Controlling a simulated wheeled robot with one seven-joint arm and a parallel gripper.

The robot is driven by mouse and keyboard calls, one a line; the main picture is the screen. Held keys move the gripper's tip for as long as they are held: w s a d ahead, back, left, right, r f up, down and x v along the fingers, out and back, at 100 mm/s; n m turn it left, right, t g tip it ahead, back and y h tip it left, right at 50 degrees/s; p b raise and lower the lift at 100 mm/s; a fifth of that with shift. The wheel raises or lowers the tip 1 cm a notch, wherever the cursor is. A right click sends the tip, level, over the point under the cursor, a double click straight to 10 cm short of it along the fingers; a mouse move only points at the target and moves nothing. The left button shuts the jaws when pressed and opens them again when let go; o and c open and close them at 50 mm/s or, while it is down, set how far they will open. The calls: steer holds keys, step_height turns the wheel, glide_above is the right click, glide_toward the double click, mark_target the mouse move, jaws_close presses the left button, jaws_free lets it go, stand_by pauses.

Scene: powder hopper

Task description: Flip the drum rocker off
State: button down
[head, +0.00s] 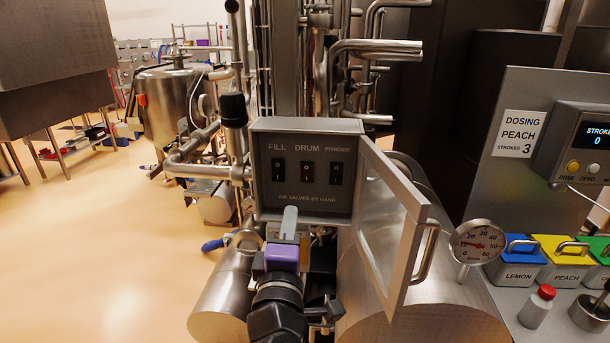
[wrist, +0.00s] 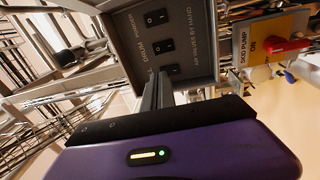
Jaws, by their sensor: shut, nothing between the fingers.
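The grey switch box (head: 306,212) faces me with three black rockers labelled FILL, DRUM and POWDER. The DRUM rocker (head: 307,171) is the middle one, and it also shows in the wrist view (wrist: 163,46). Its pressed side is too small to tell. The FILL rocker (head: 278,171) is to its left and the POWDER rocker (head: 335,172) to its right. My gripper (head: 290,212) is shut and empty, with its fingers below the rockers in front of the box's lower part. In the wrist view the fingers (wrist: 159,84) partly cover the FILL rocker.
The box's framed clear door (head: 392,222) stands open on the right, with a bar handle (head: 425,250). A round gauge (head: 477,243) is beyond it. Pipes (head: 195,150) run left of the box. The wrist view shows a red SKID PUMP knob (wrist: 285,46).

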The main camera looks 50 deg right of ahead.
mark_target(306, 168)
steer(key=shift+s+d+g+h, duration=0.3)
steer(key=shift+s+d+g, duration=0.05)
steer(key=shift+d+g, duration=0.05)
steer(key=p+x, duration=0.4)
steer(key=x, duration=0.9)
steer(key=shift+w+d+r, duration=0.1)
steer(key=shift+d+r, duration=0.1)
steer(key=shift+d, duration=0.05)
steer(key=shift+w+d+f, duration=0.1)
steer(key=shift+w+d, duration=0.1)
